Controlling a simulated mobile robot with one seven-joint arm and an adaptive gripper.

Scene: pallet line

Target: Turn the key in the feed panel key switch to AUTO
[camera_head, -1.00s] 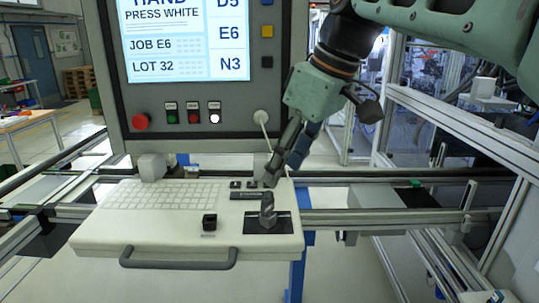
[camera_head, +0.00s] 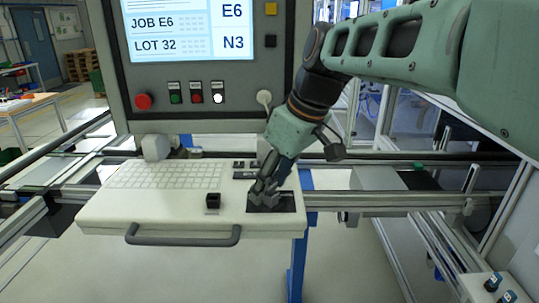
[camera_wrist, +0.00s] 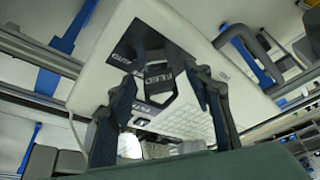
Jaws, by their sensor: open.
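The key switch sits on a dark square plate (camera_head: 286,203) at the right of the white console shelf. In the earlier head view a grey key stands up from this plate. Now my gripper (camera_head: 265,191) is over the plate and largely hides the key. In the wrist view, my gripper (camera_wrist: 165,100) has its two dark fingers spread apart. A dark lettered part (camera_wrist: 157,76), seemingly the key or its switch, shows between them. I cannot tell whether a finger touches the key, nor the key's angle.
A keyboard (camera_head: 165,175) fills the shelf's left, with a small black block (camera_head: 213,201) left of the plate. A grey handle (camera_head: 183,240) runs along the front edge. The screen (camera_head: 190,30) and a red button (camera_head: 143,101) are above. Metal rails (camera_head: 390,200) pass at right.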

